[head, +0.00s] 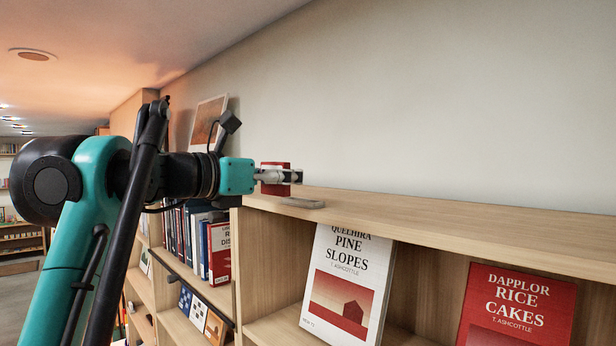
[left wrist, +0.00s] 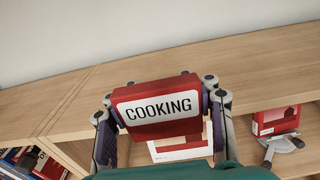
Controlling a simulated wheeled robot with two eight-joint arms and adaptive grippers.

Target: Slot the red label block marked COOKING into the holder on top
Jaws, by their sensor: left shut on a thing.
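The red block marked COOKING (left wrist: 158,106) is between the fingers of my left gripper (left wrist: 162,112), its white label facing the left wrist camera. In the head view my left gripper (head: 284,177) is shut on the red block (head: 275,165), just above the shelf top. A flat grey holder (head: 302,203) lies on the shelf top just below and slightly right of the block, with a visible gap between them. In the left wrist view I cannot make out the holder; the block and fingers may hide it. I do not clearly see my right gripper.
The wooden shelf top (head: 430,219) runs along the wall and is bare to the right. Below stand the Pine Slopes book (head: 345,283) and the red Rice Cakes book (head: 515,308). A framed picture (head: 206,122) stands behind my left arm. A grey part (left wrist: 280,143) at the wrist view's right is unclear.

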